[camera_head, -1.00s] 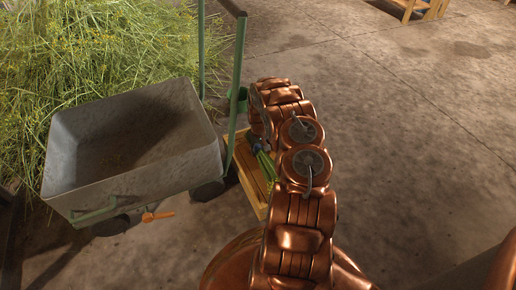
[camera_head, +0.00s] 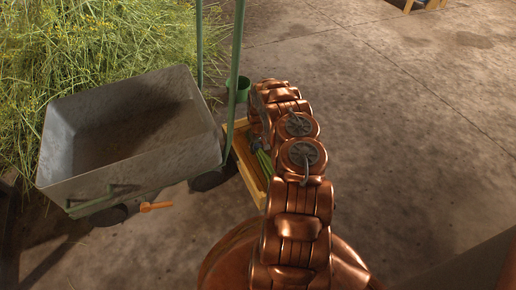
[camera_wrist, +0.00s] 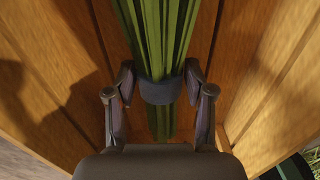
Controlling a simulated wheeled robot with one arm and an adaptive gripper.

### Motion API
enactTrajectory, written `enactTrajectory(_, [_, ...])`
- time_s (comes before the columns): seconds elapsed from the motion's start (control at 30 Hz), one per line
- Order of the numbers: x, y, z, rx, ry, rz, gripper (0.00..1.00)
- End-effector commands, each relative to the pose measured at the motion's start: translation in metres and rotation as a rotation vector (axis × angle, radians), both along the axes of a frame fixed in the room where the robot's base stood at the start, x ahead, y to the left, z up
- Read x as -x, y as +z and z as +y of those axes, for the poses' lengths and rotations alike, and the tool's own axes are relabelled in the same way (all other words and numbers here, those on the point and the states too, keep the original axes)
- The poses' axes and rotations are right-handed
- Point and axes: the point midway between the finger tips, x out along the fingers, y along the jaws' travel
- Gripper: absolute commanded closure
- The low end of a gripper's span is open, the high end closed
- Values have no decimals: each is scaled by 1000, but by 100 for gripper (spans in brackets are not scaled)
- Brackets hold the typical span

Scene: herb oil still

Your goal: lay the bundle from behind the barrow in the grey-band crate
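A bundle of long green stalks with a dark grey-blue band (camera_wrist: 160,91) lies between wooden boards in the wrist view. In the head view its green stalks (camera_head: 263,162) show inside a yellow wooden crate (camera_head: 243,170) to the right of the barrow. The crate's wooden walls (camera_wrist: 262,70) flank the bundle in the wrist view. My gripper (camera_wrist: 160,75) is down in the crate, its fingers open on either side of the band, with a narrow gap on each side. In the head view my arm hides the gripper's fingertips and part of the crate. No grey band on the crate is visible.
The grey metal barrow (camera_head: 130,130) with green uprights stands at left, close to the crate. A heap of green herbs with yellow flowers (camera_head: 90,50) lies behind it. An orange handle (camera_head: 156,206) shows by the barrow. The concrete floor (camera_head: 420,130) at right is clear.

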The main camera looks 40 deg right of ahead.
Motion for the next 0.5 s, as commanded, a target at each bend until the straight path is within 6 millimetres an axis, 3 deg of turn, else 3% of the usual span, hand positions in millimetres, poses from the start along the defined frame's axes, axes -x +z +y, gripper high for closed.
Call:
enactTrajectory(0.17, [0, 0, 0, 0, 0, 0, 26])
enactTrajectory(0.5, [0, 0, 0, 0, 0, 1, 26])
